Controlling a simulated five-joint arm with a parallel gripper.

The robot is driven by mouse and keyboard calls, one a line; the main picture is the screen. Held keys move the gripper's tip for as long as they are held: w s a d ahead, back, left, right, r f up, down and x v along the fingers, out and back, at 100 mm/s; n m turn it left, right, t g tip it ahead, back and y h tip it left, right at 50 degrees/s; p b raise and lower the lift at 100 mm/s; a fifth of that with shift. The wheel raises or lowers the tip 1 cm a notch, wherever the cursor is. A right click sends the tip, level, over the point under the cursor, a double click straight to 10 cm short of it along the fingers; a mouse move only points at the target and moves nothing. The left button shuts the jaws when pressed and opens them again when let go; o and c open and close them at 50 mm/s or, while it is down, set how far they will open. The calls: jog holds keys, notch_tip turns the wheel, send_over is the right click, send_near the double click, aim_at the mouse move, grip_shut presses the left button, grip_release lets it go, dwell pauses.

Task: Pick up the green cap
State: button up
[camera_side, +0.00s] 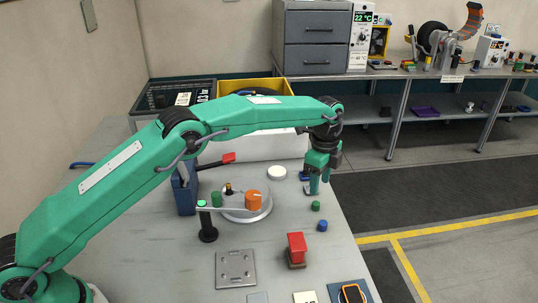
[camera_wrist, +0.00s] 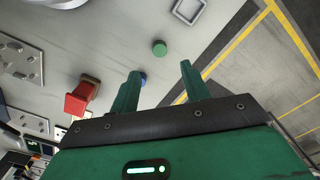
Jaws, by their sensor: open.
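The green cap (camera_side: 315,206) is a small round piece lying on the grey table near its right edge. In the wrist view the green cap (camera_wrist: 159,47) shows beyond the fingertips, roughly in line with the gap between them. My gripper (camera_side: 317,190) points down, just above and behind the cap in the side view. In the wrist view my gripper (camera_wrist: 161,68) is open, with nothing between its fingers. A blue cap (camera_side: 322,225) lies close to the green one; it is partly hidden by the left finger in the wrist view (camera_wrist: 143,79).
A red block (camera_side: 297,246) stands nearer the front. A round grey plate (camera_side: 236,213) with an orange piece (camera_side: 253,200) lies left of the cap. A black post (camera_side: 207,229) supports a bar beside it. The table's right edge is close to the caps.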

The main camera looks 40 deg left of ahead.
aim_at(316, 203)
jog(key=shift+f, duration=1.15)
jog(key=shift+a+f, duration=0.2)
jog(key=shift+f, duration=2.4)
grip_shut()
